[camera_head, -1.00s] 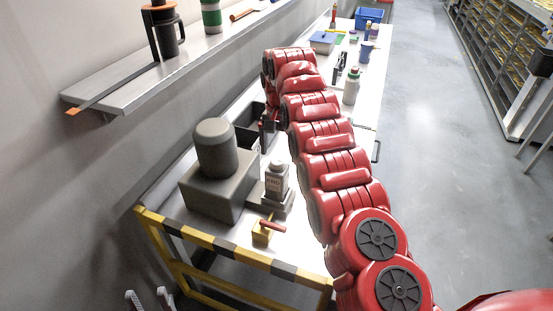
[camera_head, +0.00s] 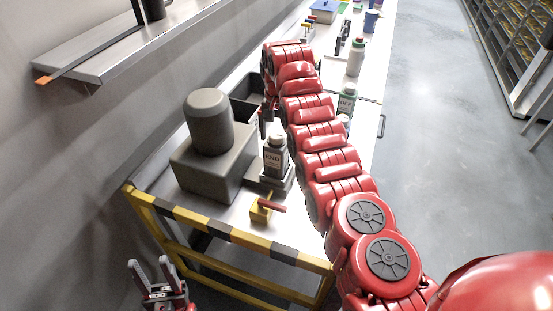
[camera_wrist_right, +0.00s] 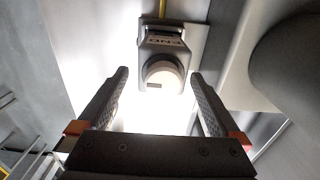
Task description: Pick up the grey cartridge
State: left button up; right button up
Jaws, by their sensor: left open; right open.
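The grey cartridge (camera_head: 275,157), a bottle-like piece with an "END"-like label and a pale cap, stands upright on a small grey stand beside the large grey machine block. In the right wrist view the cartridge (camera_wrist_right: 170,52) shows cap-first between and beyond my fingertips, apart from them. My right gripper (camera_wrist_right: 160,76) is open and empty. In the head view my right gripper (camera_head: 266,120) points down just behind the cartridge, partly hidden by my red arm. My left gripper (camera_head: 152,270) is open and empty at the lower left, below the table's front edge.
The grey machine block with its cylinder (camera_head: 209,122) stands left of the cartridge. A yellow piece with a red handle (camera_head: 264,208) sits in front. Bottles (camera_head: 355,57) stand farther back. A wall shelf (camera_head: 90,60) juts out at upper left.

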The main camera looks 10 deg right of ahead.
aim_at(276, 159)
jog(key=shift+f, duration=0.8)
jog(key=f+p, duration=0.1)
jog(key=f, duration=0.1)
jog(key=f+p, duration=0.1)
jog(key=p, duration=0.1)
jog(key=shift+a+f, duration=0.2)
jog(key=shift+f, duration=0.15)
jog(key=shift+w+f, duration=0.1)
jog(key=shift+f, duration=0.85)
jog(key=c, duration=1.2)
jog(key=shift+r, duration=0.2)
